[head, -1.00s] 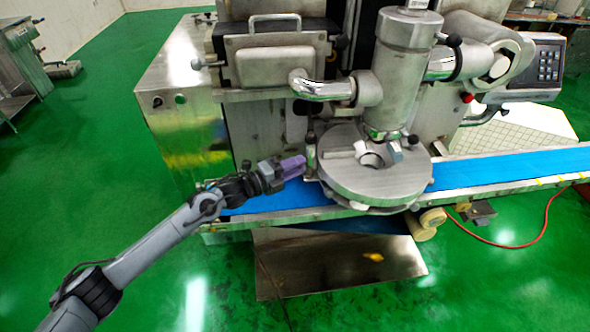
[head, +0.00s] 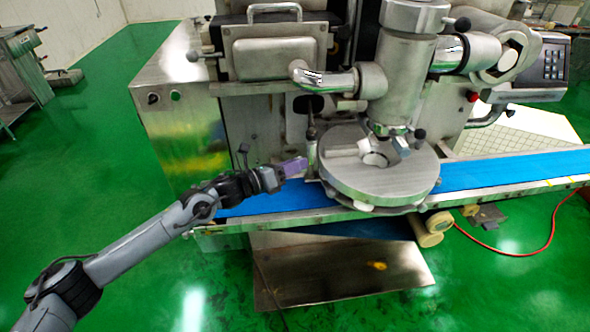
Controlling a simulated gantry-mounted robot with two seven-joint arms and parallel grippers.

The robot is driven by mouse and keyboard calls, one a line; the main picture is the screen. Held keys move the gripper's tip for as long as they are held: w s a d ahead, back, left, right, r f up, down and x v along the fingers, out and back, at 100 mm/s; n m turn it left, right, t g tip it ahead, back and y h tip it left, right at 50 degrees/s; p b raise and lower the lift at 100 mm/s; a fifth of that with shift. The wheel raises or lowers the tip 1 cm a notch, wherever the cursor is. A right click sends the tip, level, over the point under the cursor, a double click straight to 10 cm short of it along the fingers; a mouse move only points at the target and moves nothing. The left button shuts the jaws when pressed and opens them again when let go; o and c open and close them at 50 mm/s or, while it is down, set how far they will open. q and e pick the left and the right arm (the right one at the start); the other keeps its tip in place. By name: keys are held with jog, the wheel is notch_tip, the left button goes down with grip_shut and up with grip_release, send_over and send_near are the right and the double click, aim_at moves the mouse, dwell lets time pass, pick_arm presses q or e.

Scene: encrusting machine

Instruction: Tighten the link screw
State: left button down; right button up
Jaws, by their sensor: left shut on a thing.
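My left gripper (head: 293,168), with purple fingers, is in the head view at the left side of the machine's round disc. It is shut at the link screw (head: 311,145), a thin upright metal post beside the disc. The fingertips hide the exact place of contact, and the grip itself is too small to see clearly. The encrusting machine (head: 408,80) has a thick vertical metal cylinder above the round disc (head: 350,178). My right gripper is not in view.
A blue conveyor belt (head: 510,168) runs under the disc from left to right. A curved chrome pipe (head: 325,77) sits above the gripper. A metal tray (head: 340,275) is below the belt. Green floor lies open to the left.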

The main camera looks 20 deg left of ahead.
pick_arm(q)
jog(key=shift+f+m+b, duration=0.1)
jog(key=shift+m+b, duration=0.55)
jog(key=shift+m, duration=0.75)
jog(key=c, duration=0.9)
grip_release()
jog(key=shift+o, duration=0.2)
jog(key=p+v, duration=0.2)
jog(key=v, duration=0.8)
jog(key=shift+s+a, duration=0.25)
jog(key=shift+a, duration=0.05)
